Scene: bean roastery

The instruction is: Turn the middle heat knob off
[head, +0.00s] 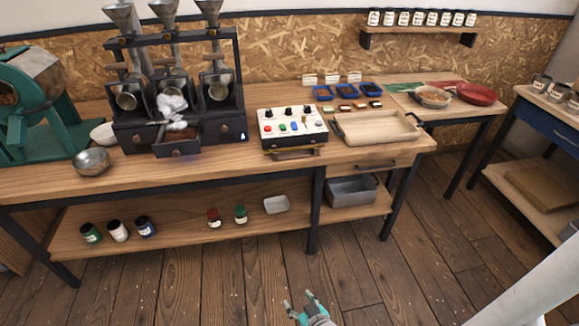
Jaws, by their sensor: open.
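A white control box (308,129) with a dark base stands on the wooden bench, right of the black three-drum roaster (226,130). Dark knobs stand in a row along the box's back, and the middle knob (287,111) is among them. Green, red and blue buttons are in front of them. The knobs' pointer settings and labels are too small to read. My gripper (305,302), with teal fingertips, is open and empty low at the bottom of the view. It is in front of the bench, well away from the box.
A drawer (178,148) sticks out of the roaster, with a crumpled white cloth (175,110) above it. A metal bowl (91,162) is at left; a wooden tray (375,128) is right of the box. Jars and a metal bin (352,190) fill the lower shelf. The floor ahead is clear.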

